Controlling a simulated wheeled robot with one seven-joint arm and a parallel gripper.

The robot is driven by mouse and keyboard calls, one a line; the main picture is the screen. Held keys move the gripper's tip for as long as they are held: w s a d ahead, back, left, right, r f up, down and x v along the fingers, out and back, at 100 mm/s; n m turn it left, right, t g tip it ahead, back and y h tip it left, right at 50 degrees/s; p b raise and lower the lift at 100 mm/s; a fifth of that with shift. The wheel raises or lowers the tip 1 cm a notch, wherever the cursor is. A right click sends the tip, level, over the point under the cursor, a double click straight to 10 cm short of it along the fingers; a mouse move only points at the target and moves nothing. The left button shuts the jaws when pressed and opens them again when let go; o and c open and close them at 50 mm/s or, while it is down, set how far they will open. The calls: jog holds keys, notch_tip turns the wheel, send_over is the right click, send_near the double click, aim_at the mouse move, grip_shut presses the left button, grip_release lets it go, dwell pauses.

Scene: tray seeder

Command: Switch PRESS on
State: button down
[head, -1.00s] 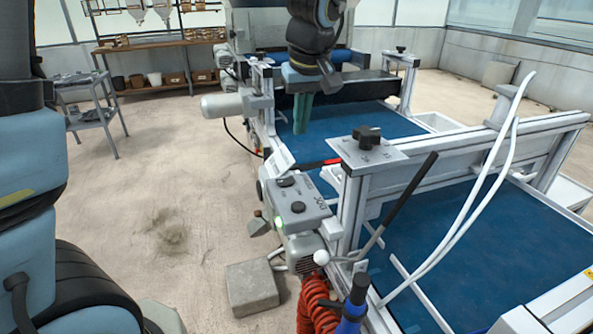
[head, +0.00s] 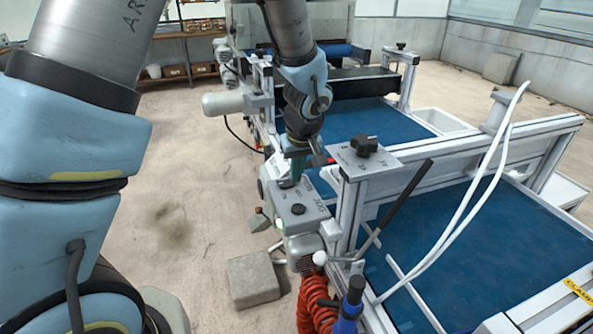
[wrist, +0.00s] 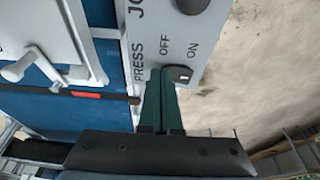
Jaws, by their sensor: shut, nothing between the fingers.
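The PRESS switch (wrist: 179,75) is a small dark knob on the grey control box, beside the labels PRESS, OFF and ON in the wrist view. A pale mark shows on the side of the knob nearer ON, but part of the knob is hidden by my fingers. My gripper (wrist: 162,76) is shut and empty, with its green fingertips at the knob's left side; I cannot tell whether they touch it. In the head view my gripper (head: 292,180) points down at the far end of the control box (head: 302,220) and hides the switch.
A round dark button (head: 298,208) sits on the same box, near the lettering JOG. Beside it stands an aluminium frame with a black knob (head: 364,145), a slanted black lever (head: 405,205) and a blue belt (head: 470,260). A concrete block (head: 252,280) lies on the floor.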

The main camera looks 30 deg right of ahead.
jog(key=shift+f, duration=0.1)
jog(key=shift+d+f+b, duration=0.15)
jog(key=shift+f+b, duration=0.15)
jog(key=shift+b, duration=0.15)
jog(key=shift+y, duration=0.4)
jog(key=shift+r, duration=0.1)
jog(key=shift+w+a+r, duration=0.1)
jog(key=shift+a+r, duration=0.2)
jog(key=shift+a, duration=0.4)
jog(key=shift+r, duration=0.1)
